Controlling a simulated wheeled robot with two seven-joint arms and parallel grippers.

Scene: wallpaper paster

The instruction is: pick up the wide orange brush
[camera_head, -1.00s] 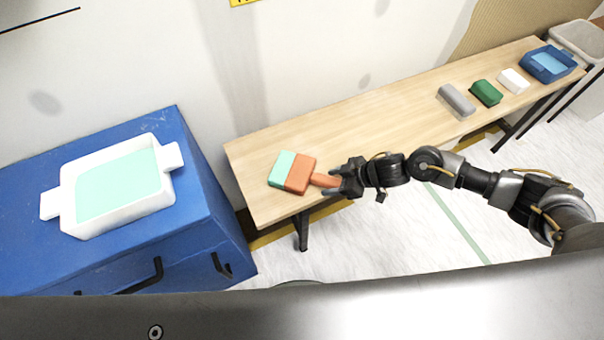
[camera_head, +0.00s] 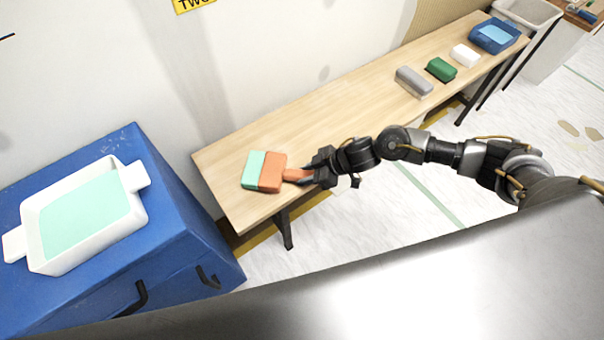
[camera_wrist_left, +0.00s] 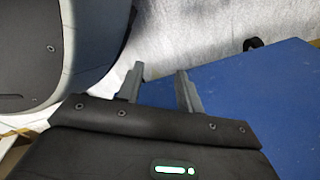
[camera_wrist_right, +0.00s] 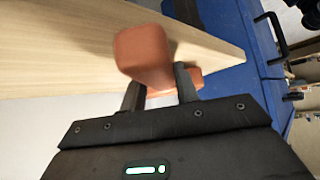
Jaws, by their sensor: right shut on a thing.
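The wide orange brush (camera_head: 270,172) has an orange body, a pale green bristle edge on its left and an orange handle. It is at the near left end of the wooden bench; I cannot tell whether it touches the top. My right gripper (camera_head: 311,177) is shut on its handle from the right. In the right wrist view the orange brush (camera_wrist_right: 143,55) shows between and beyond the right fingers (camera_wrist_right: 160,78). My left gripper (camera_wrist_left: 160,70) shows only in its own wrist view, fingers apart and empty, near a blue surface.
The wooden bench (camera_head: 330,110) bears a grey block (camera_head: 414,81), a green block (camera_head: 441,69), a white block (camera_head: 466,55) and a blue tray (camera_head: 497,35) farther right. A blue cabinet (camera_head: 175,230) at left holds a white tray (camera_head: 135,213) with pale green contents. The bench's middle is clear.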

